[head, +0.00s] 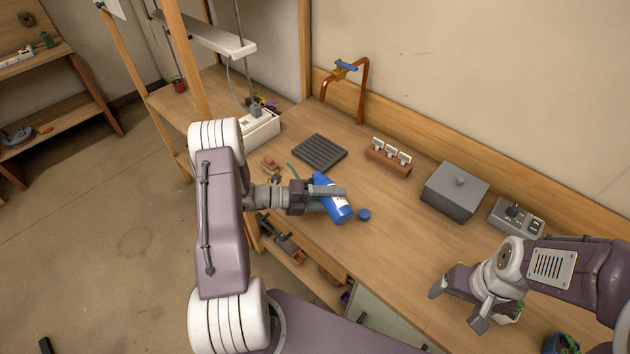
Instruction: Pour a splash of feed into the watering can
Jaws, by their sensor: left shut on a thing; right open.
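A blue bottle (335,208) with a pale label is held in my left gripper (332,193). It leans, its upper end toward the back left, over or on the wooden bench; I cannot tell whether its base touches. A blue cap (364,214) lies apart on the bench, just right of the bottle. My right gripper (458,305) is open over the bench's right part, with a leafy plant partly hidden behind it.
A dark ribbed tray (320,153), a brown block with white tags (388,157), a grey lidded box (455,191) and a grey control box (516,217) stand along the back. A copper tap (345,85) rises by the wall. The bench middle is clear.

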